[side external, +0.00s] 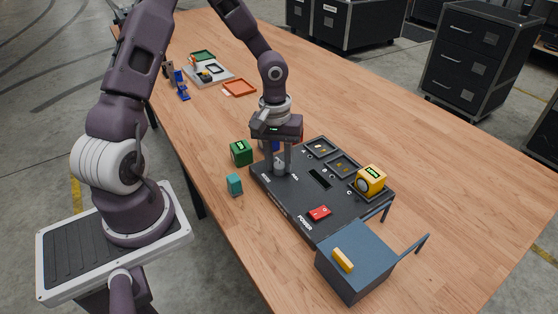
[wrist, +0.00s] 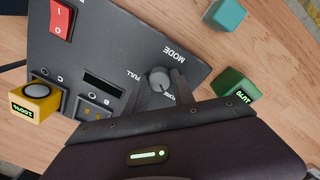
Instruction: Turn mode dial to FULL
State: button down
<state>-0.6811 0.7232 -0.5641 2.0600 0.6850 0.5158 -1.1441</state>
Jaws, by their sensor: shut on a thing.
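The mode dial (wrist: 159,78) is a grey round knob on the dark control panel (wrist: 100,45). The printed word MODE is beside it and FULL is to its left in the wrist view; another label is partly hidden by a finger. My gripper (wrist: 160,88) is shut on the dial, with one finger on each side. I cannot make out exactly where the dial points. In the side external view my gripper (side external: 279,166) reaches straight down onto the panel (side external: 290,200) near its left corner, and its fingers mostly hide the dial.
A red POWER switch (side external: 319,213) is on the panel. A yellow block (side external: 371,180) sits at the panel's C position. A green block (side external: 241,153) and a teal block (side external: 235,185) stand close beside the panel. A blue-grey box (side external: 355,262) with a yellow handle is in front.

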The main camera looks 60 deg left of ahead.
jog(key=m, duration=0.5)
jog(key=shift+w+m, duration=0.1)
jog(key=shift+m, duration=0.3)
jog(key=m, duration=0.5)
jog(key=shift+m+g, duration=0.3)
jog(key=m, duration=1.1)
jog(key=shift+w, duration=0.1)
jog(key=shift+m, duration=0.4)
jog(key=c, duration=1.1)
grip_release()
jog(key=shift+o, duration=0.2)
